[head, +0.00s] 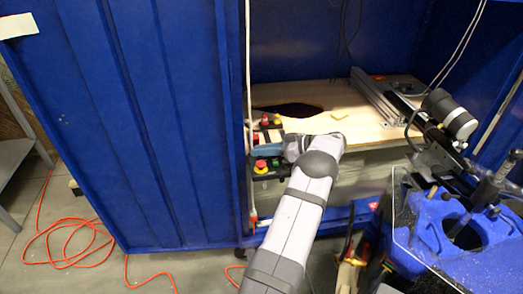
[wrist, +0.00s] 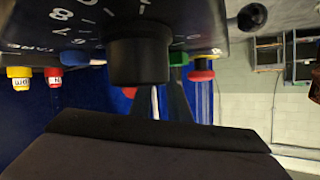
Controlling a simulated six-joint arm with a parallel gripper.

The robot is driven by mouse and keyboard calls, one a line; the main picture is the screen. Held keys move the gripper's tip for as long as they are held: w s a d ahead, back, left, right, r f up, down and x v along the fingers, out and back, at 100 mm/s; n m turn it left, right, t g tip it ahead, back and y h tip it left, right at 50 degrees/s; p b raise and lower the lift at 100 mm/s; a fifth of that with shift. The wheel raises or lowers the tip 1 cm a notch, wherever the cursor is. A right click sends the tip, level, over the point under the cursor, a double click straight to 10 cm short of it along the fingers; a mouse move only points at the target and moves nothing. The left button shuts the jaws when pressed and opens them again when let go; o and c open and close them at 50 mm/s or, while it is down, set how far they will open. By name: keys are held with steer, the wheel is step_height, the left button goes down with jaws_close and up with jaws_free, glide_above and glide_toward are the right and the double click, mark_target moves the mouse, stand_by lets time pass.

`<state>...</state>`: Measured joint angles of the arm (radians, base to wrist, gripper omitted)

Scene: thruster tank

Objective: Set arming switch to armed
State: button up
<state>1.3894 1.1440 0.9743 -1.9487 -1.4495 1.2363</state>
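A dark control panel (head: 266,172) with coloured buttons and knobs is at the left end of the workbench in the head view. In the wrist view the panel (wrist: 60,20) appears upside down across the top, with a numbered dial marking and a large black knob (wrist: 139,54) close to the camera. The dark body of my gripper fills the bottom of that view. Its fingertips are not clear, and I cannot tell whether they touch a control. I cannot make out which control is the arming switch or its position.
A blue cabinet wall (head: 165,120) is close on the left. A wooden bench top (head: 315,95) lies behind. An orange cable (head: 70,235) lies on the floor.

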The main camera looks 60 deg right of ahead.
jaws_close()
